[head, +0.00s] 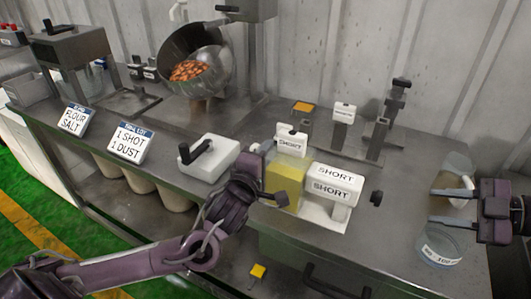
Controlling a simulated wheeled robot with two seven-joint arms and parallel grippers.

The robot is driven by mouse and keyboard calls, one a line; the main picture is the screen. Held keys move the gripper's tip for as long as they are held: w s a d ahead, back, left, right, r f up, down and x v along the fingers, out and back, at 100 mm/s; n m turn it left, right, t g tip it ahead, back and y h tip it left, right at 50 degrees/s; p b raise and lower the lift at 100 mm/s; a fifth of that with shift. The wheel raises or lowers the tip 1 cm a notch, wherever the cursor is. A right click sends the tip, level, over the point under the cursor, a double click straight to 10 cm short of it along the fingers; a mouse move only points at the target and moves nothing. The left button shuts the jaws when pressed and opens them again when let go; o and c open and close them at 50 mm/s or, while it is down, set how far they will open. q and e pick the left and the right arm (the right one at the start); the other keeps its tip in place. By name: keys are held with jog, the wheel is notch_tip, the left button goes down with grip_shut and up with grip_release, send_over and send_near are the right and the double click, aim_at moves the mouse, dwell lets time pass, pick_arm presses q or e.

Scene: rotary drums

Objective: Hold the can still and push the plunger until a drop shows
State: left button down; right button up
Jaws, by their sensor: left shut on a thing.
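A yellow block-like can (287,184) stands on the steel bench at the centre of the head view. A white piece marked SHORT (292,145), with a small dark knob on top, sits above it; I cannot tell whether this is the plunger. My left gripper (268,172) is shut on the yellow can from its left side, and its fingertips are mostly hidden. My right gripper (436,206) is open, with its two grey fingers pointing left at the bench's right end. It is well apart from the can. No drop can be made out.
White SHORT blocks (335,180) stand just right of the can. A clear jug (456,165) and a labelled glass dish (442,247) are by my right gripper. A white box with a black handle (209,157) is left of the can. Dark posts (385,120) stand behind.

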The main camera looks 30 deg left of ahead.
jog(key=shift+c, duration=0.3)
grip_shut()
dwell(0.3)
dwell(1.5)
